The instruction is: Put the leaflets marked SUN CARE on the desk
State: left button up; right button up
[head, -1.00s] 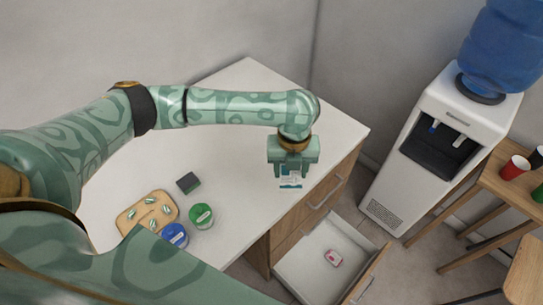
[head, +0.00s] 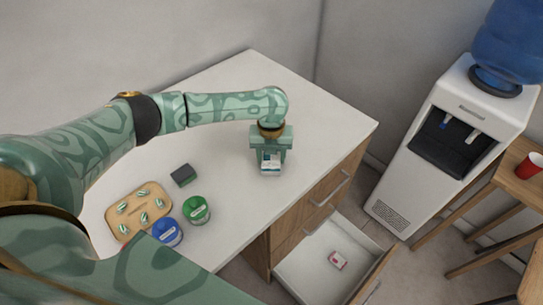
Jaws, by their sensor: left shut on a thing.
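My left gripper (head: 270,153) is shut on a small white and blue-green packet of leaflets (head: 270,167). It holds the packet over the right part of the white desk (head: 320,120). Any writing on the packet is too small to read, and I cannot tell whether it touches the desk top. My right gripper is not in view.
On the desk are a wooden board (head: 127,226) with several small striped items, a blue-lidded tub (head: 168,233), a green-lidded tub (head: 196,210) and a dark block (head: 183,175). An open drawer (head: 300,268) holds a small pink and white item (head: 338,260). A water cooler (head: 440,150) stands right.

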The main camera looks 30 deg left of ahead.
aim_at(271, 159)
pick_arm(q)
jog(key=shift+r, duration=0.1)
jog(key=o, duration=1)
notch_tip(271, 159, up, 12)
jog(key=p, duration=0.3)
jog(key=shift+p, duration=0.4)
